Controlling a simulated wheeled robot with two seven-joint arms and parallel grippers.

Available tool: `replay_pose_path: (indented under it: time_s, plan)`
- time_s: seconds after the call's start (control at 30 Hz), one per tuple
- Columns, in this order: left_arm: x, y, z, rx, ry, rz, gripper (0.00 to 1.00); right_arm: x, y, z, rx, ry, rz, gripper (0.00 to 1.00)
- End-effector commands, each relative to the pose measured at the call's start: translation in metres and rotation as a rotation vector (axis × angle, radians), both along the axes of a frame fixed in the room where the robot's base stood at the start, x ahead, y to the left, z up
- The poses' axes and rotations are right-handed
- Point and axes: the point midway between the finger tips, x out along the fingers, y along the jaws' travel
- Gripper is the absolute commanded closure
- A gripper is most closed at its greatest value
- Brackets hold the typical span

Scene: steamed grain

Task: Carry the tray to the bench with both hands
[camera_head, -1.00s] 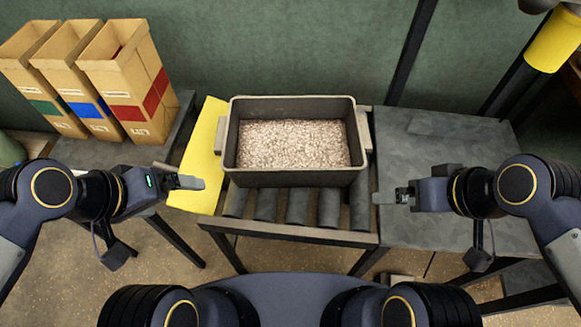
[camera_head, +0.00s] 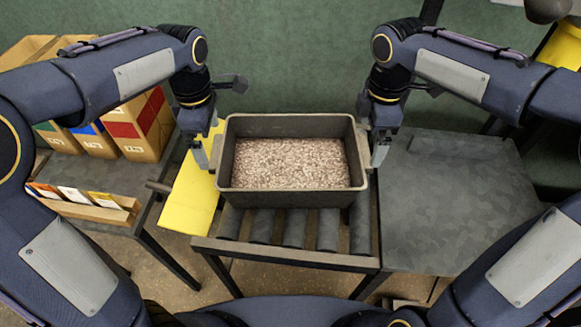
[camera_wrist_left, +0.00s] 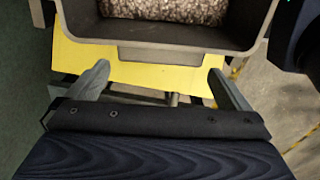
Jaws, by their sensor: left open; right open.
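The tray (camera_head: 292,122) is a deep grey bin filled with pale grain. It sits upright on a roller stand in the middle of the head view. My left gripper (camera_head: 207,158) points down beside the tray's left end. In the left wrist view my left gripper (camera_wrist_left: 157,85) is open, with its fingers apart on either side of the tray's end handle (camera_wrist_left: 176,55). Nothing is between the fingertips. My right gripper (camera_head: 379,152) points down at the tray's right end, by the handle there. Its fingers are small and partly hidden, but they are open.
The grey bench top (camera_head: 460,205) to the right is mostly clear. Rollers (camera_head: 295,230) lie under the tray. A yellow sheet (camera_head: 188,205) lies left of the tray. Cardboard boxes (camera_head: 140,125) and a card holder (camera_head: 90,207) stand on the left table.

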Motion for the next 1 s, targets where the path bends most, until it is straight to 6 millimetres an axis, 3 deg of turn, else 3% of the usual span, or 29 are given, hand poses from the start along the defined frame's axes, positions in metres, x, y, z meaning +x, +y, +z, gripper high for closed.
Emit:
replay_pose_path:
  time_s: [0.33,0.7,1.0]
  plan:
    - [-0.001,0.001,-0.006,-0.001,0.002,0.0,0.0,-0.001,0.0,-0.007,0.0,0.001,-0.002,0.0]
    - [-0.001,0.001,-0.059,-0.001,0.004,0.0,0.0,-0.001,0.0,-0.06,0.001,0.004,-0.003,0.0]
    - [-0.001,0.001,-0.078,-0.002,0.0,-0.001,0.0,-0.001,0.0,-0.078,0.001,0.0,-0.004,0.0]
